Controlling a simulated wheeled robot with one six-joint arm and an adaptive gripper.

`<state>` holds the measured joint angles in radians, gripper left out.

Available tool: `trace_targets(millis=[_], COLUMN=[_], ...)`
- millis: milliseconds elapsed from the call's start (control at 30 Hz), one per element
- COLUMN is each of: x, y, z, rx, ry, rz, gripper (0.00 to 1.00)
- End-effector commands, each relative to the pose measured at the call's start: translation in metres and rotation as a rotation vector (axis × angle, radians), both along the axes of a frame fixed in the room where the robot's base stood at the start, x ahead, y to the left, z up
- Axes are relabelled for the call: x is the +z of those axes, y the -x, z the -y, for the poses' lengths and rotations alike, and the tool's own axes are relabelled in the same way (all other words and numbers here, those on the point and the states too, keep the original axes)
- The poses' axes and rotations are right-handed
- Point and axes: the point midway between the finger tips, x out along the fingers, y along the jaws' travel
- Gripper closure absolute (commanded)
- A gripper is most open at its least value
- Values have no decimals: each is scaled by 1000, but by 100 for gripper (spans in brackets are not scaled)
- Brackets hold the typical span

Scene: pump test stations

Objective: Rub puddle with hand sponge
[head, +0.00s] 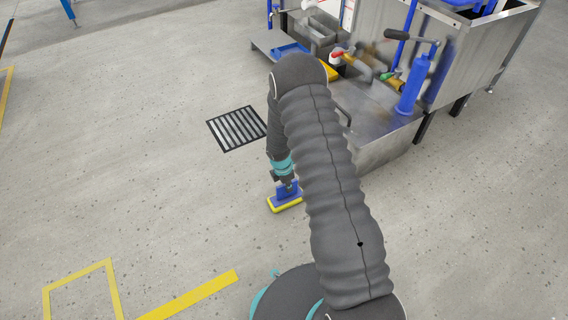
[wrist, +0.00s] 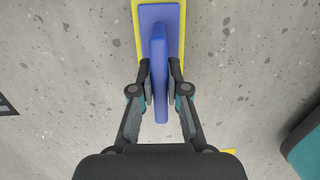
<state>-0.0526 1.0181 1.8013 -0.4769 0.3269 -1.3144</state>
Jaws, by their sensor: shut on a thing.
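The hand sponge (head: 285,203) is a yellow pad with a blue back and a blue upright handle. In the head view it is low at the floor, left of my arm. In the wrist view the sponge (wrist: 176,20) shows at the top centre, with its blue handle (wrist: 158,75) pointing toward me. My gripper (wrist: 160,85) is shut on the handle, one finger on each side; in the head view my gripper (head: 287,188) is just above the sponge. I cannot tell whether the pad touches the floor. No puddle can be made out on the speckled floor.
A floor drain grate (head: 237,129) lies behind and left of the sponge. A steel pump bench (head: 385,140) with a blue pump (head: 413,85) stands at the back right. Yellow floor tape (head: 190,296) runs at the front left. The floor on the left is open.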

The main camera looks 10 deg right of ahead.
Motion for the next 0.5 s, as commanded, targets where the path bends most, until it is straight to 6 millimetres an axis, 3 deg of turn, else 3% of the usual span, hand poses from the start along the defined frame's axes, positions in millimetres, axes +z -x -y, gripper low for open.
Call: trace_targets(millis=[100,500], x=[28,63], y=[-1,0], z=[-3,-4], rx=[5,5], ry=[-1,-1], rz=[3,0], gripper=[100,100])
